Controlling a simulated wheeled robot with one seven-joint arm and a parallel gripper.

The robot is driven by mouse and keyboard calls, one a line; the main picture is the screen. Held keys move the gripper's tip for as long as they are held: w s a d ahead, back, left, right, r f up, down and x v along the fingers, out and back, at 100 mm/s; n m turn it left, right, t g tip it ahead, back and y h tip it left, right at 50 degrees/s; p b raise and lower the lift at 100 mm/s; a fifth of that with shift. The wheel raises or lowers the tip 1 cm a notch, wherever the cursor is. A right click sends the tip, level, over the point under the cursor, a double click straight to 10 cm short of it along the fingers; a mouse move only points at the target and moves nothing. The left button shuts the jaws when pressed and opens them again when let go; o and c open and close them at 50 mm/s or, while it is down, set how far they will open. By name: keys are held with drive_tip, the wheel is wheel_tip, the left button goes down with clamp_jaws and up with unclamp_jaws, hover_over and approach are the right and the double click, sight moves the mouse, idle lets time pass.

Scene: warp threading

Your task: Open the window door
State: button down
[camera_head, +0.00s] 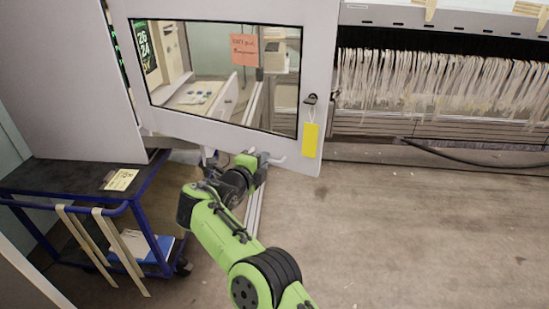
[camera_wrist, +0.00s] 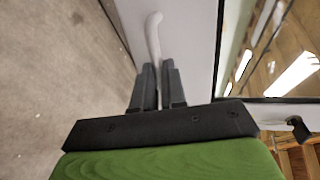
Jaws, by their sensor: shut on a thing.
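The window door (camera_head: 318,60) is a pale panel with a large dark-edged glass pane, at the top of the head view. Its lower edge slopes down to the right, and I cannot tell how far it stands open. A pale bar handle (camera_head: 278,160) sits near its lower edge. My gripper (camera_head: 263,156) is at this handle, low on the door. In the wrist view, the curved white handle (camera_wrist: 154,35) runs down between the dark fingers of my gripper (camera_wrist: 158,68), which are shut on it. The fingers hide the handle's near part.
A yellow tag (camera_head: 310,140) hangs from a black latch (camera_head: 310,99) on the door. A dark-topped blue cart (camera_head: 75,178) stands at the lower left, with pale straps over its rail. A machine with hanging threads (camera_head: 430,80) is behind right. The floor (camera_head: 420,230) at right is mostly clear.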

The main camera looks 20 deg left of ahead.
drive_tip(key=shift+s+a+r, duration=0.1)
drive_tip(key=shift+s+a, duration=0.05)
drive_tip(key=shift+s, duration=0.25)
drive_tip(key=c, duration=1.2)
unclamp_jaws()
drive_tip(key=b+v, duration=0.2)
drive_tip(key=v, duration=1.3)
drive_tip(key=shift+s+b, duration=0.3)
drive_tip(key=shift+s, duration=0.05)
